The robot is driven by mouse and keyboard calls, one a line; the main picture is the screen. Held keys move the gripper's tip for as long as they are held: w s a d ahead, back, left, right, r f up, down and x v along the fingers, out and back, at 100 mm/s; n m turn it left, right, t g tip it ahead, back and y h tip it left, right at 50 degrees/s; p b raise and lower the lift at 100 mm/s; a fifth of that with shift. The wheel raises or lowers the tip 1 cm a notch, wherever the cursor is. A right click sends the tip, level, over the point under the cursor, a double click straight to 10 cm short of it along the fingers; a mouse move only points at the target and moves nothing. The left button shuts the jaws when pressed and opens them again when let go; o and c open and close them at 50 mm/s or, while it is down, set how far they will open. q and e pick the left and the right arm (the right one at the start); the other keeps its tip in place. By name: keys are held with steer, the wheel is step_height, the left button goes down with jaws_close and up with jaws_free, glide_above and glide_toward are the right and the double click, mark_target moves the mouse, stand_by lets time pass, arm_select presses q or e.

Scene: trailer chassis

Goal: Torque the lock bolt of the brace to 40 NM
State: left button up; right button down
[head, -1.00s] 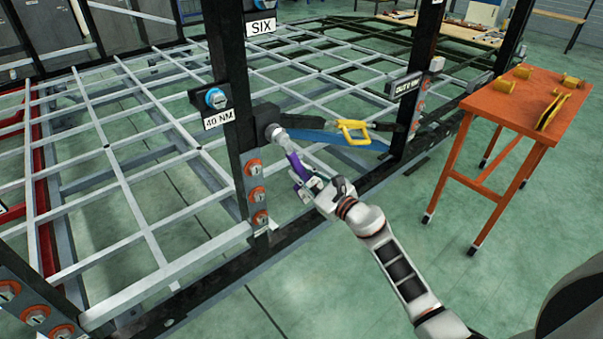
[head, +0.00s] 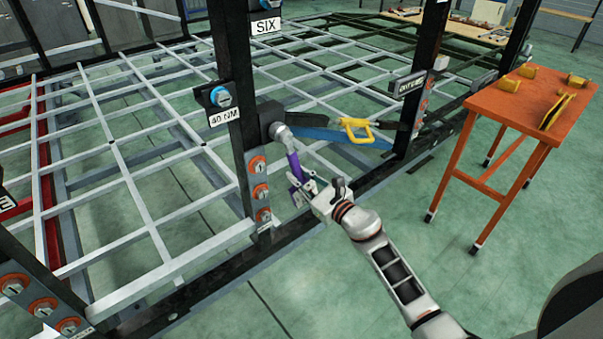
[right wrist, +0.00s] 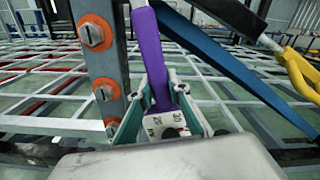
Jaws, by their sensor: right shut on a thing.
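A torque wrench with a purple handle (head: 293,162) has its silver head (head: 280,133) at the dark block (head: 269,116) on the near black post. The lock bolt itself is hidden behind the wrench head. The blue brace (head: 325,135) runs right from that block towards the second post. My right gripper (head: 308,192) is shut on the lower end of the wrench, which hangs downward from its head. In the right wrist view, the purple handle (right wrist: 149,50) rises from the gripper fingers (right wrist: 163,108), with a white numbered end piece (right wrist: 163,123) between them. My left gripper is out of view.
A "40 NM" sign (head: 225,117) sits under a blue-collared bolt (head: 220,97) on the post. Orange round fittings (head: 260,191) line the post below the block. A yellow handle (head: 356,129) is by the brace. An orange table (head: 520,105) with yellow items stands right.

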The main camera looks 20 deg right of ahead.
steer(key=shift+a+r, duration=0.1)
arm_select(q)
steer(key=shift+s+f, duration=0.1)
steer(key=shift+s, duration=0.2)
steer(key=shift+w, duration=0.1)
